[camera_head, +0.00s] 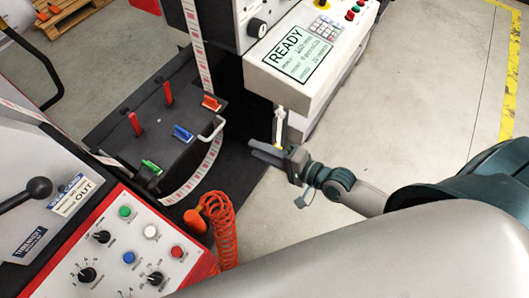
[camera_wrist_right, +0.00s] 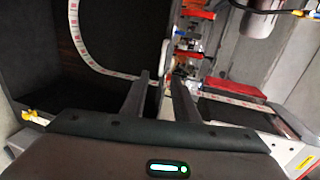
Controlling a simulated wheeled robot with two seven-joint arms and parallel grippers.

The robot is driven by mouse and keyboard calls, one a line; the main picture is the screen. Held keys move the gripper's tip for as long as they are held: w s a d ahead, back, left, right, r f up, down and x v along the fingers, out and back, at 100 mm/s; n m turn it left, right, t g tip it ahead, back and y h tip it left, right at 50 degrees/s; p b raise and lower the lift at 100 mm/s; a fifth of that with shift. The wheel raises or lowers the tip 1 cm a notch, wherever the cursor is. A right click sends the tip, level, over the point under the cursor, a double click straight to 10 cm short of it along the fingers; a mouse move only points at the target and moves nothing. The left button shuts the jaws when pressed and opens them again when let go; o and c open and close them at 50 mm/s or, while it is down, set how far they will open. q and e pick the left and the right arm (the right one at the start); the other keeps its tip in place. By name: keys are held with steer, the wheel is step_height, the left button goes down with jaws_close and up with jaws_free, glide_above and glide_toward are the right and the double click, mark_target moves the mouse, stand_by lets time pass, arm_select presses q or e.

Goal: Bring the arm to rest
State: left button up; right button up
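My right arm reaches in from the right in the head view. Its gripper (camera_head: 268,152) is just below the READY panel (camera_head: 307,50), in front of the dark recess of the machine. In the right wrist view the two dark fingers of the right gripper (camera_wrist_right: 162,85) stand apart with a gap between them, and I see nothing held there. A small white and yellow part (camera_head: 281,126) hangs from the panel's underside, close to the gripper; I cannot tell whether they touch. My left gripper does not show.
A dark block with red, blue and green levers (camera_head: 183,133) and a label web (camera_head: 197,50) stand left of the gripper. A coiled orange hose (camera_head: 222,230) and a red-edged button panel (camera_head: 135,245) are nearer. Grey floor (camera_head: 420,110) is open at right.

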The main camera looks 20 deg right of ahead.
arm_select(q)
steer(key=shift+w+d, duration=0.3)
arm_select(e)
steer(key=shift+s+d+r, duration=0.15)
steer(key=shift+s+d, duration=0.2)
steer(key=shift+s, duration=0.2)
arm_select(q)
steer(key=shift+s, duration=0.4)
